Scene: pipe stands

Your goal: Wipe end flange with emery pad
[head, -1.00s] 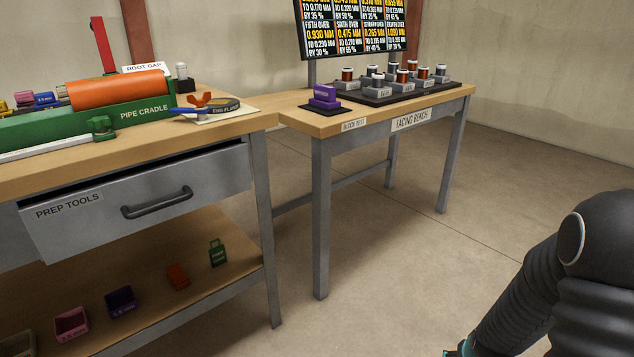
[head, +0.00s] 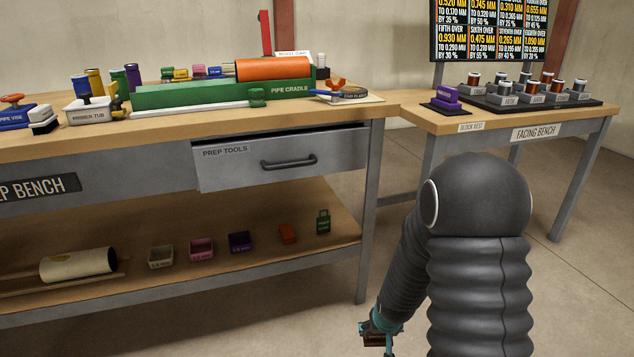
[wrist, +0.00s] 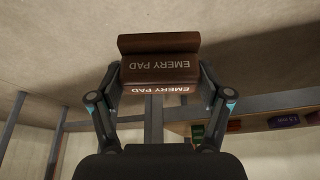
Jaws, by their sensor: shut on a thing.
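The emery pad (wrist: 160,68) is a dark brown block with white lettering, held between the two fingers of my gripper (wrist: 158,88) in the wrist view. In the head view my gripper (head: 380,335) is low at the bottom, in front of the prep bench and well apart from it, with the brown pad (head: 373,340) partly visible. The end flange (head: 350,92) is a dark disc with a label on a pale plate at the right end of the prep bench top. An orange-red wing-shaped part and a blue handle sit beside it.
The prep bench (head: 150,215) has its prep tools drawer (head: 281,160) slightly open. The green pipe cradle (head: 200,95) with an orange pipe (head: 275,69) stands left of the flange. The facing bench (head: 530,125) is at right. Open floor lies before both benches.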

